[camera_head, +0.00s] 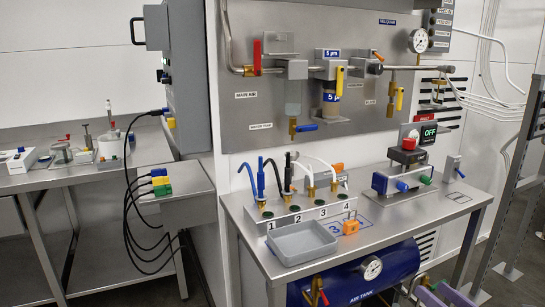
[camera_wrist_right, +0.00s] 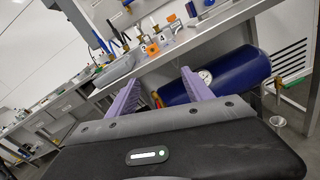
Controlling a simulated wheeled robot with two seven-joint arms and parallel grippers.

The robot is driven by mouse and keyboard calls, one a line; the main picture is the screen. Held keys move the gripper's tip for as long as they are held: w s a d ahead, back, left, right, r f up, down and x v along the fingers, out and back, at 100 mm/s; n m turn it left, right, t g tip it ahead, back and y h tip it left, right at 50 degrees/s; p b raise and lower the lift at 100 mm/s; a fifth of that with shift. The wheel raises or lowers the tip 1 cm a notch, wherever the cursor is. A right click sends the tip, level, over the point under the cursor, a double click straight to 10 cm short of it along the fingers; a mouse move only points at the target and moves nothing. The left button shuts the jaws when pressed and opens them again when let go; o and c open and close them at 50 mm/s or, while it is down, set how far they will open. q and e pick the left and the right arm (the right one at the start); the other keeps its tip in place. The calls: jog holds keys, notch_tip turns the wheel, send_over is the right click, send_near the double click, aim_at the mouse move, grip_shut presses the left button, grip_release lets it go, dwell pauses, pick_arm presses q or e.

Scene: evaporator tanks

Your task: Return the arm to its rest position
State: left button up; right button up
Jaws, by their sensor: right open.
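My right gripper (camera_head: 438,290) shows only in part at the bottom right of the head view, low in front of the bench and beside the blue air tank (camera_head: 365,273). In the right wrist view, my right gripper (camera_wrist_right: 160,80) has its two purple fingers spread apart with nothing between them. The fingers point toward the blue tank (camera_wrist_right: 228,78) and the bench front, and appear clear of both. Most of my right arm is out of the head view. My left gripper is in neither view.
The steel bench (camera_head: 395,232) carries a grey tray (camera_head: 302,243), numbered hose fittings and an orange padlock-like block (camera_head: 351,227). A valve panel (camera_head: 340,65) is on the wall above. A metal rack (camera_head: 510,190) stands at right. A side table (camera_head: 85,178) is at left.

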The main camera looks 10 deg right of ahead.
jog(key=w+f+m+g+h, duration=0.4)
jog(key=f+m, duration=0.8)
jog(key=m, duration=1)
jog(key=s+a+f+m+g, duration=0.2)
jog(key=a+f+m+g, duration=0.1)
jog(key=a+f+m, duration=0.6)
jog(key=s+a+f+m+g, duration=0.35)
jog(key=a+f, duration=0.35)
jog(key=f, duration=0.4)
jog(key=s+a+f+m+g+y, duration=0.1)
jog(key=s+a+f+g+y, duration=0.15)
jog(key=s+a+f, duration=0.45)
jog(key=s+a+f+m+g+y, duration=0.15)
jog(key=s+a+f+g, duration=0.25)
jog(key=s+a, duration=0.7)
notch_tip(320, 180, up, 14)
jog(key=w+p, duration=0.1)
jog(key=p, duration=1.2)
jog(key=shift+w+a+t+p, duration=0.25)
jog(key=shift+a+t+p, duration=0.05)
jog(key=shift+a+p, duration=0.1)
